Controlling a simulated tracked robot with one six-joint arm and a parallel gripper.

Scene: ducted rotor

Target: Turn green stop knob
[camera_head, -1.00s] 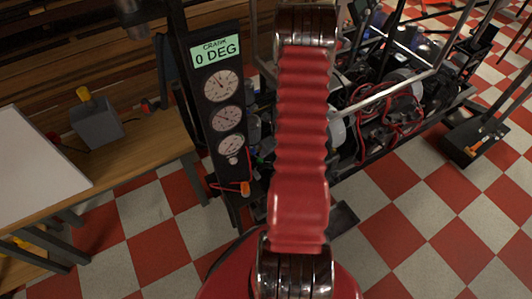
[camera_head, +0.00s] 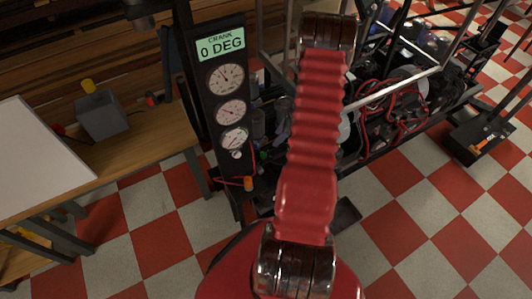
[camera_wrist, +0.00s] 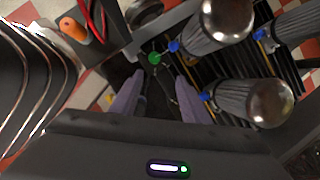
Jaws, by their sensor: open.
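The green stop knob (camera_wrist: 154,58) is a small round green cap in the upper middle of the wrist view, just beyond my fingertips. My gripper (camera_wrist: 160,78) is open, with its two grey-purple fingers spread apart below the knob in that picture. I see no contact between fingers and knob, and the gap in depth is hard to judge. In the head view my red arm hides my gripper, and I cannot make out the knob clearly there.
Metal cylinders (camera_wrist: 241,98) with blue fittings (camera_wrist: 174,46) stand close right of the knob. An orange knob (camera_wrist: 73,29) and red cable lie upper left. In the head view, a gauge panel (camera_head: 222,95) reads "CRANK 0 DEG", beside a wooden bench (camera_head: 150,150).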

